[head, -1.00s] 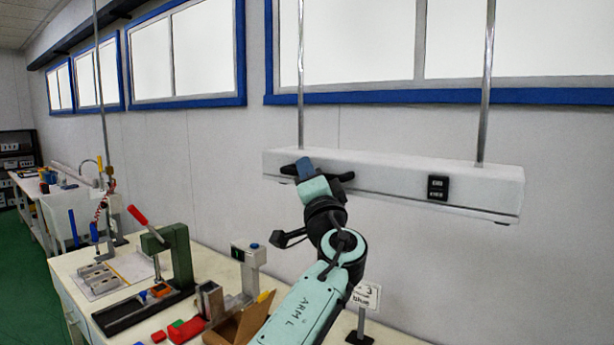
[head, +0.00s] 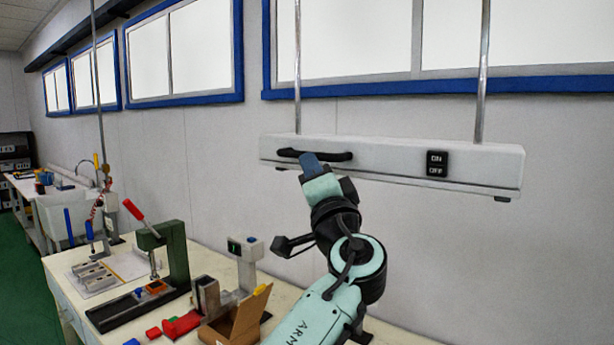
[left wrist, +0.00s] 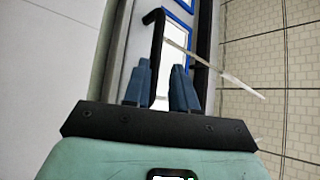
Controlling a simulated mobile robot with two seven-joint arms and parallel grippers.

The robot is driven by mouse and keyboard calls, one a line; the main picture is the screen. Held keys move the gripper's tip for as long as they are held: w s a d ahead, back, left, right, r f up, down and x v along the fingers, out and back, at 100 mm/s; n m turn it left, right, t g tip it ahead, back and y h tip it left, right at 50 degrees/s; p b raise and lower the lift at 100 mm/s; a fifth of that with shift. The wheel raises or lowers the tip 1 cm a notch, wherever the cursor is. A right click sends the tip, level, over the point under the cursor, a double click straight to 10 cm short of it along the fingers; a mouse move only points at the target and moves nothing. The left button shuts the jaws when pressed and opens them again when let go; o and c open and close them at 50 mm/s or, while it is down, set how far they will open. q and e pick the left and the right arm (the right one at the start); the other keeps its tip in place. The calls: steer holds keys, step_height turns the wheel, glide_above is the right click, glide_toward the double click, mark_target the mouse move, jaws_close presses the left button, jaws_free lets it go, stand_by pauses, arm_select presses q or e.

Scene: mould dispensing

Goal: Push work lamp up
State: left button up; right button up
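The work lamp (head: 390,165) is a long white bar hanging level from two metal rods in front of the wall. Its black handle (head: 335,156) is on the front face near the left end. My left gripper (head: 309,161) reaches up to the handle from below, its blue fingertips overlapping the handle's middle. In the left wrist view the two blue fingers (left wrist: 160,78) stand apart with a gap between them. The black handle (left wrist: 157,35) runs along that gap; whether a finger touches it I cannot tell. My right gripper is not in view.
An ON/OFF switch (head: 437,163) sits on the lamp's front. Blue-framed windows (head: 440,85) are above and behind it. Below left, the workbench (head: 75,262) carries a green lever press (head: 177,255), a small scale-like device (head: 245,255) and an open cardboard box (head: 238,318).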

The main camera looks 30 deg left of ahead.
arm_select(q)
steer(key=b+v, duration=0.3)
steer(key=v, duration=0.3)
steer(key=shift+d+f, duration=0.2)
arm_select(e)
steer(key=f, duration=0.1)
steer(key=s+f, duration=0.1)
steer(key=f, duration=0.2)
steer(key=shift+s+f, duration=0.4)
